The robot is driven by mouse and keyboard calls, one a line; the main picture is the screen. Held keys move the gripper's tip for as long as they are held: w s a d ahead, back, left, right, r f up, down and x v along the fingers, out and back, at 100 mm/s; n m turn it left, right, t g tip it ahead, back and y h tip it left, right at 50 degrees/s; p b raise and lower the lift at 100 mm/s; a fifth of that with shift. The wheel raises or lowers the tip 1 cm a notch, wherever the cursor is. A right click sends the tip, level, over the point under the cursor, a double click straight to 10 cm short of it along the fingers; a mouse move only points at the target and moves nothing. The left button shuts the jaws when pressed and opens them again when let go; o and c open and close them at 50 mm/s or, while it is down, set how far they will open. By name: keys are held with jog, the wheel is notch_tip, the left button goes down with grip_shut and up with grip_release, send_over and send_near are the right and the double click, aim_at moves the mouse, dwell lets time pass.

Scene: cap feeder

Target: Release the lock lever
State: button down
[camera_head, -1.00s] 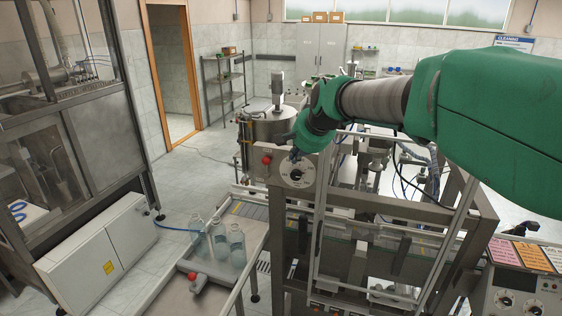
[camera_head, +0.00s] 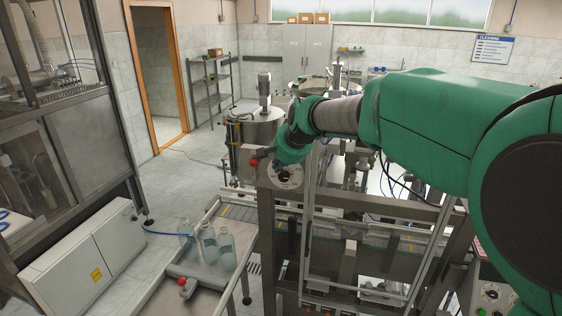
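A red ball knob (camera_head: 253,163), which may be the end of the lock lever, sits at the upper left corner of the steel machine frame, just left of a round white dial plate (camera_head: 284,173). My green arm reaches in from the right. My small dark gripper (camera_head: 264,153) is beside the red knob, a little above and to its right in the picture. I cannot tell whether they touch. The fingers are too small to show whether they are open or shut. My wrist covers part of the dial plate. Any lever shaft behind the knob is hidden.
A steel side table (camera_head: 205,272) at lower left holds several clear bottles (camera_head: 207,245) and a grey handle with another red knob (camera_head: 182,281). A steel tank (camera_head: 262,130) stands behind the knob. Vertical frame bars rise close to my wrist. The floor at left is partly free.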

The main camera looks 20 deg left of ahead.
aim_at(265, 165)
jog(key=shift+w+a+f+p, duration=0.15)
jog(key=shift+w+a+f, duration=0.25)
jog(key=shift+a, duration=0.5)
jog(key=shift+w+a+f+p, duration=0.1)
jog(key=shift+w+a+f, duration=0.3)
jog(key=shift+a, duration=0.5)
jog(key=shift+w+a+f+p, duration=0.15)
jog(key=shift+w+a+f, duration=0.25)
jog(key=shift+a, duration=0.5)
jog(key=shift+w+r, duration=0.1)
jog(key=shift+w, duration=0.05)
